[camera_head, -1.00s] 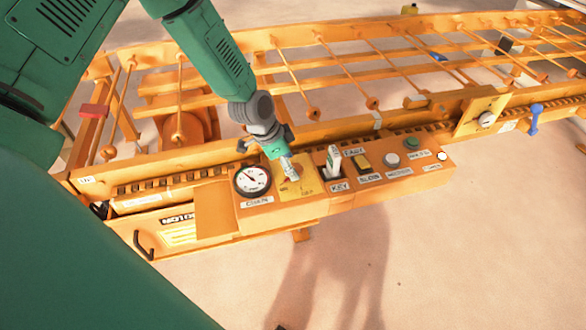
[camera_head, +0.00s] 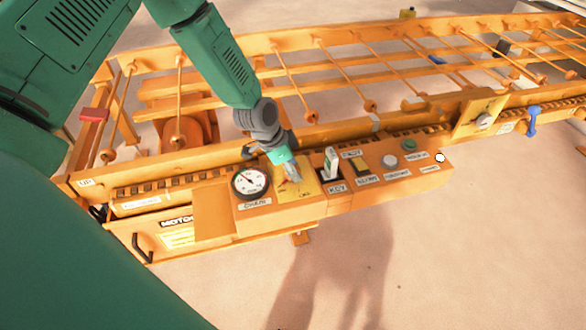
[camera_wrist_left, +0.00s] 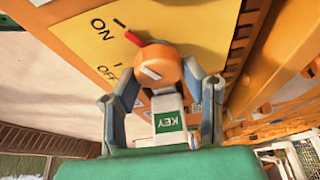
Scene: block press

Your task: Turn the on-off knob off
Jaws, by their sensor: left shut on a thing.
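The on-off knob (camera_wrist_left: 158,66) is a round orange knob with a red pointer on a yellow plate (camera_wrist_left: 95,35), which also shows in the head view (camera_head: 310,190). In the left wrist view the red pointer lies by the ON mark, and the OFF mark is below it. My left gripper (camera_head: 291,174) is down at the yellow plate. In the left wrist view its two fingers (camera_wrist_left: 162,85) are on either side of the knob, shut on it. The knob is mostly hidden in the head view. My right gripper is not in view.
A round gauge (camera_head: 250,182) sits left of the yellow plate. A white key switch (camera_head: 331,160) stands close on the right and shows between my fingers in the left wrist view (camera_wrist_left: 168,110). More buttons follow along the orange panel. Open floor lies in front.

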